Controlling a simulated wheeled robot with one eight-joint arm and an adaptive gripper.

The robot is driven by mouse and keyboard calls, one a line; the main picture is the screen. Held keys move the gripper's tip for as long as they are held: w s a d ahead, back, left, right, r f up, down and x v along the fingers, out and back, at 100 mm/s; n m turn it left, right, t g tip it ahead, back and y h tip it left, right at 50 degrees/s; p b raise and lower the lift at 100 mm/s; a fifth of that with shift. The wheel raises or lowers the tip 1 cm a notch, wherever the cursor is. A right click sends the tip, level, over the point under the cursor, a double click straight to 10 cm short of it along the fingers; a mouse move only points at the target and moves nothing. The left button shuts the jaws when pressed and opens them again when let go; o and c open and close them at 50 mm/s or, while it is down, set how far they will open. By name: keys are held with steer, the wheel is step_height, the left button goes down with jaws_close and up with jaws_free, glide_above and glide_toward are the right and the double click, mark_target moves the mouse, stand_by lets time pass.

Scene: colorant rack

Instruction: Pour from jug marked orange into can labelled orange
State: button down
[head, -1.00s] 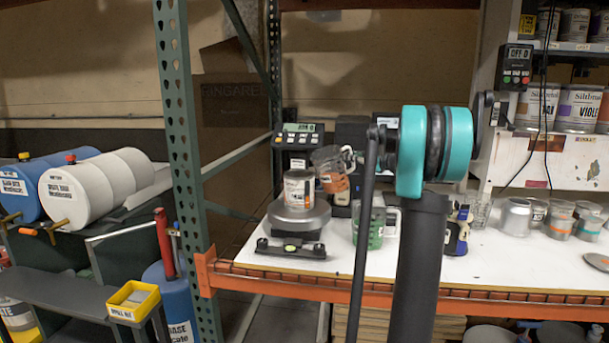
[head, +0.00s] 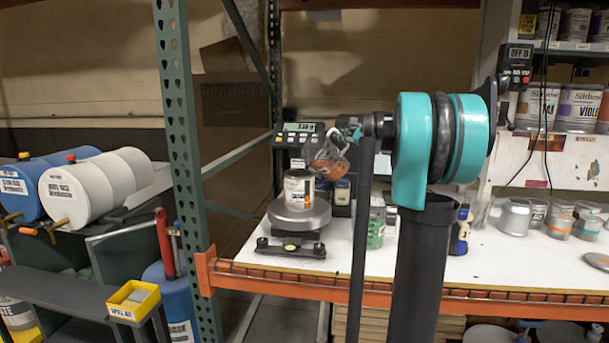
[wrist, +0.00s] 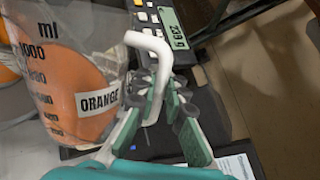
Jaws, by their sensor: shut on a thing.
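The clear measuring jug (head: 325,158) holds orange liquid and is tilted to the left, its mouth over the can. In the wrist view the jug (wrist: 65,85) shows ml marks and an ORANGE label. My gripper (wrist: 157,92) is shut on its white handle; in the head view the gripper (head: 350,131) is small and partly hidden by my arm. The can (head: 298,188), with a white and orange label, stands upright on the round scale pan (head: 300,215). Its label text is too small to read, and I cannot see a stream clearly.
The scale's display (head: 299,128) is lit behind the can. A jug with green liquid (head: 376,228) stands right of the scale. Several cups and tins (head: 560,220) stand on the right of the white bench. A green rack post (head: 180,150) rises at the left.

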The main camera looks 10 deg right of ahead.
steer(key=shift+s+a+r+n+h, duration=0.15)
steer(key=shift+a+r+n, duration=0.15)
steer(key=shift+r, duration=0.25)
steer(key=shift+a+r+n+h, duration=0.15)
steer(key=shift+a+r+n, duration=0.15)
steer(key=shift+r, duration=0.2)
stand_by(1.9)
steer(key=shift+s+a+r+n+p, duration=0.2)
steer(key=shift+a+n+p, duration=0.15)
steer(key=shift+a+n, duration=0.15)
stand_by(1.5)
steer(key=shift+p, duration=0.4)
stand_by(1.3)
